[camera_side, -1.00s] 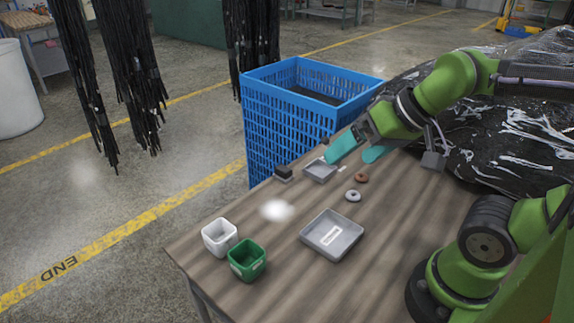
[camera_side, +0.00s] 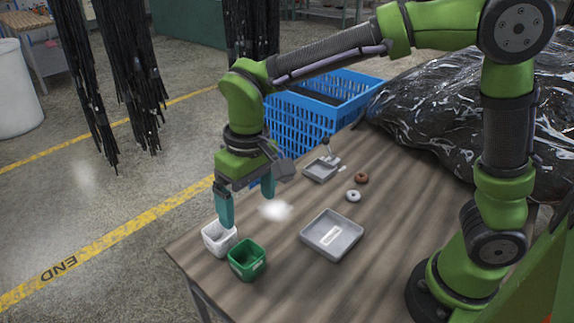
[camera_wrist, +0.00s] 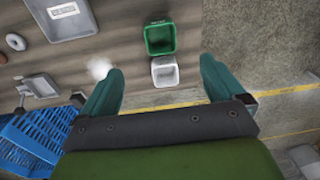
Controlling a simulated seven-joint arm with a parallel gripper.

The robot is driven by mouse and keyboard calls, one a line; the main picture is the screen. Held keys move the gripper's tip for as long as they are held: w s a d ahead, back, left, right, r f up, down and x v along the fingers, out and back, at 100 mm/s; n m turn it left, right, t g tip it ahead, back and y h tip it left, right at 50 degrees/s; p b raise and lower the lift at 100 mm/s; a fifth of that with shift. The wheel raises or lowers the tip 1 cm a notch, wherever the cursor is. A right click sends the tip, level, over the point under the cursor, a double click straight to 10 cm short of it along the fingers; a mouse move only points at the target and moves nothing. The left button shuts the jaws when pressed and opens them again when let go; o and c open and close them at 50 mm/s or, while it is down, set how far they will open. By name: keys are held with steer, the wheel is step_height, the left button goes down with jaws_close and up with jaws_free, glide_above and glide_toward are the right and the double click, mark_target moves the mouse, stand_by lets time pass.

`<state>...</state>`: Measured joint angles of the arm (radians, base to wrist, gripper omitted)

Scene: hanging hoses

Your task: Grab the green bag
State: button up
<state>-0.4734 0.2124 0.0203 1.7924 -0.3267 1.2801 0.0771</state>
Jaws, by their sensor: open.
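A small green open-topped box (camera_side: 247,260) stands upright on the table's front left corner; it is the only green container I see, and no green bag shows. In the wrist view the green box (camera_wrist: 160,38) is at the top centre, beyond my fingertips. My gripper (camera_side: 247,207) points down with its teal fingers apart and nothing between them. In the side view it is above and behind the boxes, with its left finger overlapping the white box (camera_side: 219,238). The wrist view shows both fingers (camera_wrist: 161,72) spread, with the white box (camera_wrist: 165,71) between them in the picture.
A grey tray (camera_side: 332,236), a smaller grey tray (camera_side: 320,171), a grey ring (camera_side: 353,195) and a brown ring (camera_side: 361,177) lie on the table. A blurred white spot (camera_side: 276,210) is near the boxes. A blue crate (camera_side: 300,122) and black plastic-wrapped bulk (camera_side: 450,115) are behind.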

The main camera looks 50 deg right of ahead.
steer(key=w+a, duration=0.1)
steer(key=w, duration=0.1)
glide_toward(247, 254)
steer(key=shift+m+h, duration=0.3)
steer(key=a+f, duration=0.1)
steer(key=f, duration=0.1)
steer(key=s+f, duration=0.1)
steer(key=s+a+f, duration=0.1)
steer(key=f, duration=0.1)
steer(key=shift+s+a+f, duration=0.25)
steer(key=shift+a+f, duration=0.05)
steer(key=shift+f, duration=0.05)
steer(key=c, duration=1)
steer(key=shift+r, duration=0.1)
